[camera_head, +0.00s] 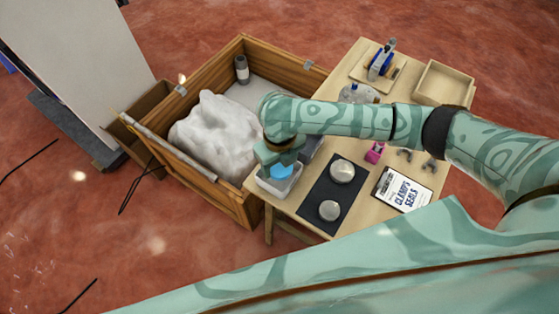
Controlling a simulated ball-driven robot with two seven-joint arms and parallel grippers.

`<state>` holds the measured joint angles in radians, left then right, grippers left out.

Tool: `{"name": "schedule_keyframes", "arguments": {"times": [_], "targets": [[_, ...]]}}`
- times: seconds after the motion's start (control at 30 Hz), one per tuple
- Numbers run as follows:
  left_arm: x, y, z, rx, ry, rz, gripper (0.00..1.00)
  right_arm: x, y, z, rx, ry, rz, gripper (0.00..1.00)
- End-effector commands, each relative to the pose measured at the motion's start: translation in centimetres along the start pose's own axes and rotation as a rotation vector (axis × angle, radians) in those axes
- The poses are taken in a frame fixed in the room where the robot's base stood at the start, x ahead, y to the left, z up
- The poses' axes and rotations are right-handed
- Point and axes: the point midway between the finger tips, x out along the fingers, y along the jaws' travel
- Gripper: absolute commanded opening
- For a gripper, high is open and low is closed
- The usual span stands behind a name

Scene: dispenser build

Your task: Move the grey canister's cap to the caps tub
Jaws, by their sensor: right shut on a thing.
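My right gripper (280,158) is at the left edge of the table, over a small grey tub (268,187). It is shut on a light-blue piece (281,171), which looks like the cap. The piece is at the tub's mouth; I cannot tell whether it touches the tub, and my gripper hides part of both. A grey canister (241,70) stands upright in the far corner of the wooden crate, apart from my gripper. Its top is too small to read clearly. My left gripper is not in view.
The wooden crate (226,199) holds a large white lumpy mass (216,138). On the table, a dark mat (314,194) bears two round metal pieces. A "Clamps Seals" sheet (402,190), a pink item (375,152), an empty wooden tray (443,83) and a blue tool (381,62) lie beyond.

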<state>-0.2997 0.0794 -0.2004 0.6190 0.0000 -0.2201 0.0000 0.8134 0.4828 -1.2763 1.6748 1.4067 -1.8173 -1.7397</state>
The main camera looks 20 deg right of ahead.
Motion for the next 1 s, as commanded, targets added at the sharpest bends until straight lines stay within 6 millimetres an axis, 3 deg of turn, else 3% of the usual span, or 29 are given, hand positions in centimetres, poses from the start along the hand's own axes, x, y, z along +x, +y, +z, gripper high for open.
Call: {"name": "schedule_keyframes", "arguments": {"times": [0.53, 0.57, 0.6, 0.63, 1.0], "targets": [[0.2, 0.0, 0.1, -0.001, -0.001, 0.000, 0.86, 1.1, 0.0, 0.0, 0.000, 0.000, 0.000, 0.33], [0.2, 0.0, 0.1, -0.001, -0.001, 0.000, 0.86, 1.1, 0.0, 0.0, 0.000, 0.000, 0.000, 0.66], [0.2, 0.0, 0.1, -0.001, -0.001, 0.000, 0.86, 1.1, 0.0, 0.0, 0.000, 0.000, 0.000, 0.77], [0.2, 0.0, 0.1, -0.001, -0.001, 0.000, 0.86, 1.1, 0.0, 0.0, 0.000, 0.000, 0.000, 0.82], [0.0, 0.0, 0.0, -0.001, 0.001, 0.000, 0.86, 0.3, 0.0, 0.0, 0.000, -0.001, 0.000, 0.82]]}}
